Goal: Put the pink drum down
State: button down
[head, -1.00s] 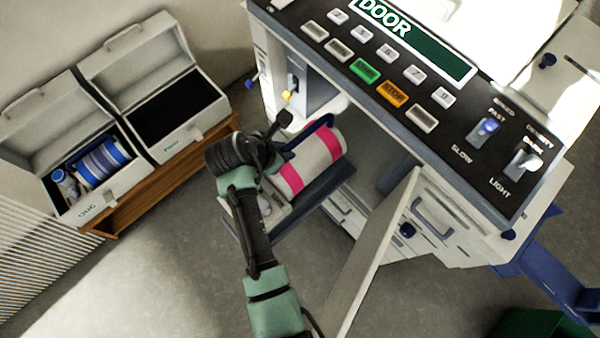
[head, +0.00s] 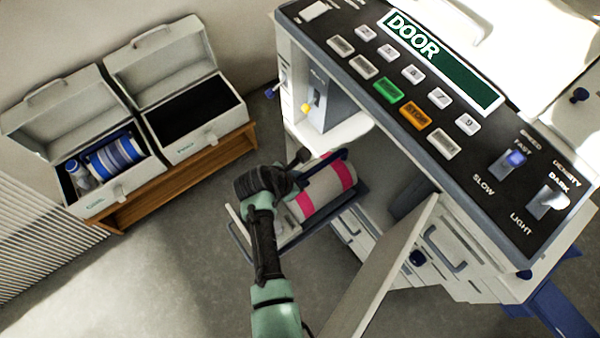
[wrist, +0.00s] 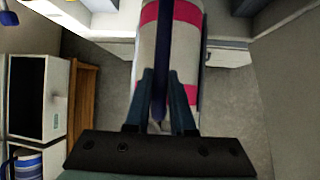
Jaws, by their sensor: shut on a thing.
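The pink drum (head: 318,194) is a pale cylinder with pink bands near its ends and a dark blue bar handle along its top. In the head view it lies at the open front of the copier-like machine, over a dark tray (head: 352,204). My gripper (head: 298,178) is shut on the drum's handle. The wrist view shows the drum (wrist: 180,50) below the fingers, with the handle between them (wrist: 160,88). The drum's underside is hidden, so I cannot tell whether it touches the tray.
The machine's control panel (head: 455,150) overhangs on the right. An open door panel (head: 385,265) stands right of my arm. At left, a wooden bench (head: 200,165) bears two open boxes: one holds a blue-banded drum (head: 115,153), the other (head: 190,110) looks dark and empty inside.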

jog(key=c, duration=1.2)
grip_release()
jog(key=o, duration=0.4)
jog(key=shift+o, duration=0.2)
